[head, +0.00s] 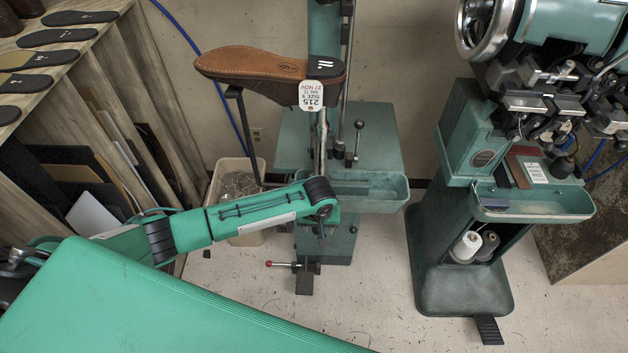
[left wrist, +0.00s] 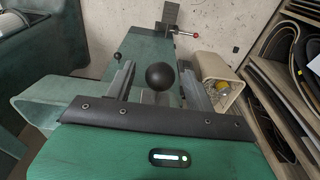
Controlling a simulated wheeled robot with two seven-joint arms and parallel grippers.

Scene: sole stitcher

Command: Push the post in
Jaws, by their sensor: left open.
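A brown and black shoe (head: 270,72) with a paper tag sits sole-up on top of the left green machine (head: 385,130), with slim upright metal rods beneath it. My left gripper (head: 325,228) is in front of this machine, beside its tray; its fingers are mostly hidden in the head view. In the left wrist view my left gripper (left wrist: 160,78) is open, a finger on each side of a black ball knob (left wrist: 160,75). The knob appears between the fingers with gaps on both sides; its depth is unclear. What the knob sits on is mostly hidden. My right gripper is out of view.
A green tray (head: 375,190) projects from the machine. A red-knobbed lever (head: 280,264) and a pedal (head: 304,284) are low down. A beige bin (head: 232,190) stands to the left, near a rack of soles (head: 60,36). A second stitching machine (head: 460,250) stands right.

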